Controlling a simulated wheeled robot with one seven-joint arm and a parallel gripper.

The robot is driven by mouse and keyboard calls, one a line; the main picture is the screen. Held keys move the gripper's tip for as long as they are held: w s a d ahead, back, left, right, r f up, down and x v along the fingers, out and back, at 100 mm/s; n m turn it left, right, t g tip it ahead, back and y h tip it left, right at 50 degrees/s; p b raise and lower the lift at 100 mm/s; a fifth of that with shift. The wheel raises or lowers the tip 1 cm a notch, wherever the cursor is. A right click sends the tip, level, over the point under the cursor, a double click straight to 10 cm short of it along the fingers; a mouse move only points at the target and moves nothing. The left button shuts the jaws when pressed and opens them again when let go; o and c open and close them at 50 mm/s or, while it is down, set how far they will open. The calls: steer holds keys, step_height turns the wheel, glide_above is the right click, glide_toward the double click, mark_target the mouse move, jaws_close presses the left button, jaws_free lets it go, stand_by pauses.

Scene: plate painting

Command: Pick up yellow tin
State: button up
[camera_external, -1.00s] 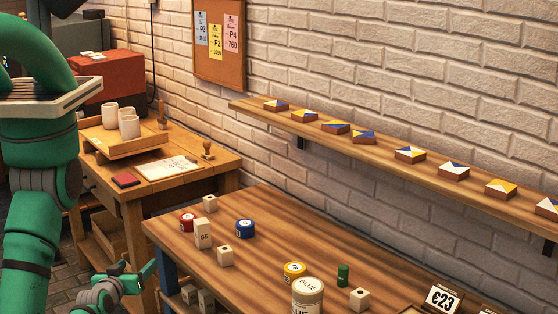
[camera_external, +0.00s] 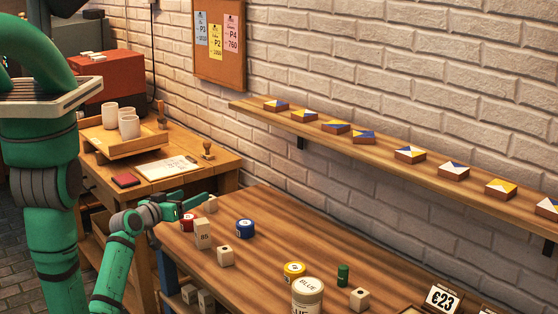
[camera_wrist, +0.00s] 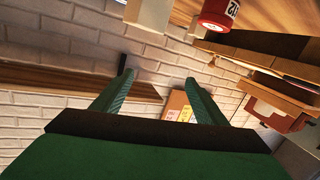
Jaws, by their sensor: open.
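The yellow tin (camera_external: 294,270) is a short round tin with a yellow side and a pale label on top. It stands on the wooden table, just behind a large tin marked BLUE (camera_external: 308,292). My gripper (camera_external: 199,201) is over the table's left end, near the red tin (camera_external: 187,222), well to the left of the yellow tin. In the wrist view my gripper's two fingers (camera_wrist: 160,98) are spread apart with nothing between them. The yellow tin does not show in the wrist view.
A blue tin (camera_external: 245,229), a tall block marked 85 (camera_external: 203,234) and a pale block (camera_external: 225,257) stand between my gripper and the yellow tin. A green cylinder (camera_external: 343,274) and another block (camera_external: 359,298) are to its right. The table's middle is clear.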

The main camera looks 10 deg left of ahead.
steer(key=s+d+f+m+g+h, duration=0.1)
steer(key=s+d+m+g+h, duration=0.15)
steer(key=d, duration=0.35)
steer(key=s+d+f+m+g+h, duration=0.1)
steer(key=s+d+f+m, duration=0.15)
steer(key=d, duration=0.35)
steer(key=m+g+h, duration=0.2)
steer(key=m+g, duration=0.3)
steer(key=g, duration=0.1)
glide_toward(294, 270)
steer(key=shift+w+a+f, duration=0.45)
steer(key=shift+w+f, duration=0.1)
steer(key=shift+f, duration=0.05)
steer(key=shift+g, duration=0.25)
steer(key=x, duration=0.5)
steer(key=shift+d+f, duration=0.1)
steer(key=shift+d, duration=0.15)
steer(key=shift+w+r+x, duration=0.1)
steer(key=shift+w+x, duration=0.05)
steer(key=shift+x, duration=1.15)
steer(key=shift+w+r+x, duration=0.1)
steer(key=shift+x, duration=1.2)
steer(key=shift+c, duration=0.4)
steer(key=c, duration=1.2)
